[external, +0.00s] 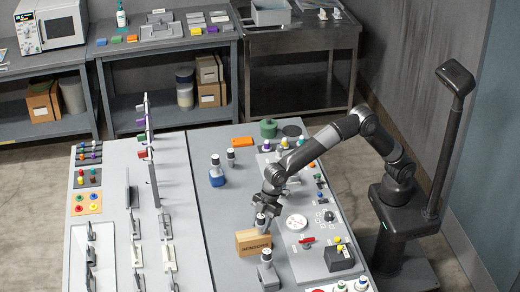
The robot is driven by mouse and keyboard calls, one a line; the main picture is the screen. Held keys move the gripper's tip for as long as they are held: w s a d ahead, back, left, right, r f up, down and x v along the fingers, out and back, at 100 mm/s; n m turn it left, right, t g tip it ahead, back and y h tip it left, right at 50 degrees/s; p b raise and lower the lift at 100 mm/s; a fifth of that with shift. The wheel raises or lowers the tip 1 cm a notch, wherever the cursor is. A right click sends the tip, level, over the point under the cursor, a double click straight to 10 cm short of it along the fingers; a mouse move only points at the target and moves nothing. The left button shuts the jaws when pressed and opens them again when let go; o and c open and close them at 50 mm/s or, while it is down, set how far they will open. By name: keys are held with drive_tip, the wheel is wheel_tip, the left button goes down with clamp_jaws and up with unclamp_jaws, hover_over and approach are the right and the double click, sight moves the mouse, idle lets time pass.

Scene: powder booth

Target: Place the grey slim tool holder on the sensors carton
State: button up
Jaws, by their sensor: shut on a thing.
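My gripper (266,206) points down over the front middle of the table, shut on a small grey slim tool holder (261,222) with a dark band. The holder looks upright, at the upper right part of the sensors carton (252,244). I cannot tell whether its base touches the carton's top or is just above or behind it. The carton is a tan box with dark lettering on its front, standing on the grey table. The gripper fingers partly hide the holder's top.
Another grey holder (267,272) stands close to the carton's front right. A blue holder (216,172) and a grey one (230,157) stand farther back. A control panel with a round dial (296,222) lies to the right. The table left of the carton is clear.

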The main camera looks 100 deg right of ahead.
drive_tip(key=shift+f, duration=0.1)
drive_tip(key=o, duration=1.3)
drive_tip(key=shift+c, duration=0.2)
drive_tip(key=v, duration=1.2)
drive_tip(key=shift+r, duration=0.2)
drive_tip(key=s+d+r+m+t+h, duration=0.1)
drive_tip(key=s+d+r+m, duration=0.15)
drive_tip(key=s+d, duration=0.55)
drive_tip(key=s+d+r+m+h, duration=0.1)
drive_tip(key=s+d+r, duration=0.3)
drive_tip(key=s, duration=0.7)
drive_tip(key=s+d+f+m, duration=0.1)
drive_tip(key=s+d+f, duration=0.2)
drive_tip(key=s, duration=0.4)
drive_tip(key=s+d+f+m, duration=0.1)
drive_tip(key=s+d+f, duration=0.2)
drive_tip(key=s, duration=0.4)
drive_tip(key=s+d+f+m, duration=0.1)
drive_tip(key=s+d+f, duration=0.2)
drive_tip(key=s, duration=0.4)
drive_tip(key=shift+s+f+t+h, duration=0.3)
drive_tip(key=shift+f+t+h, duration=0.1)
drive_tip(key=shift+f, duration=0.2)
drive_tip(key=shift+d+m, duration=0.1)
drive_tip(key=shift+m, duration=0.15)
